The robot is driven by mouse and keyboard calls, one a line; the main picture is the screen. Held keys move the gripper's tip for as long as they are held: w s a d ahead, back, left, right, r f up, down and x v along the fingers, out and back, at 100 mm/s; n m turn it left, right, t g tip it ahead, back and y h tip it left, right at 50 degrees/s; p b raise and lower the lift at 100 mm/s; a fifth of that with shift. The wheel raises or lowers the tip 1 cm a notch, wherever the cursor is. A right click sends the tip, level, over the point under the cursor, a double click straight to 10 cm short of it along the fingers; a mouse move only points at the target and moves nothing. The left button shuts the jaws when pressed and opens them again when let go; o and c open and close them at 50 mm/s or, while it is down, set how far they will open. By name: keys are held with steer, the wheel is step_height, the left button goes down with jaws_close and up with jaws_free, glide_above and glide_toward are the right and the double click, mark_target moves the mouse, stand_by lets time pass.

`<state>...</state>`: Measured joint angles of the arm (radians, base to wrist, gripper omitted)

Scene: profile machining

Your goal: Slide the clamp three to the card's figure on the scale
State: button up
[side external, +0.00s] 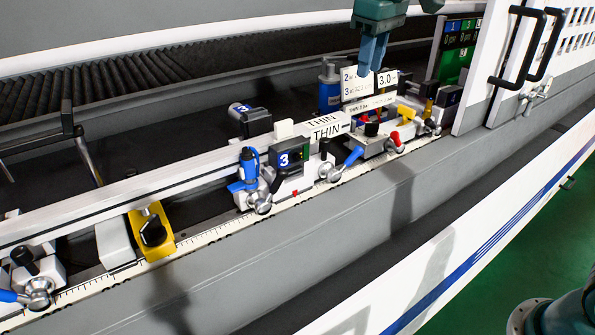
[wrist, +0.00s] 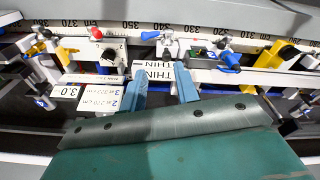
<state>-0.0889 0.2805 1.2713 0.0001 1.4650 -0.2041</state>
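Clamp three (side external: 287,160), a dark block with a white 3 and a blue handle at its left, sits on the white rail at the middle of the side view. In the wrist view, clamp three (wrist: 228,60) is right of my fingers, near the 320 mark. The white scale (side external: 205,236) runs along the rail's front; it also shows in the wrist view (wrist: 185,29). The card (side external: 351,86) stands behind the rail; in the wrist view the card (wrist: 101,95) is upside down, with small figures seeming to read 270 cm. My gripper (side external: 373,62) is open and empty above the rail near the card; its fingers (wrist: 163,88) are apart.
A yellow stop block (side external: 150,235) is left of clamp three. Another clamp with a blue lever (side external: 353,157) and a red-levered one (side external: 396,140) are to its right. A THIN label (side external: 326,127) lies on the rail. A white door (side external: 492,75) stands at the right.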

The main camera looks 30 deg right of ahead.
steer(key=n+g, duration=0.1)
glide_above(326, 138)
step_height(326, 138, down, 5)
steer(key=shift+r, duration=0.2)
steer(key=shift+f, duration=0.2)
steer(key=shift+f, duration=6.7)
jaws_close()
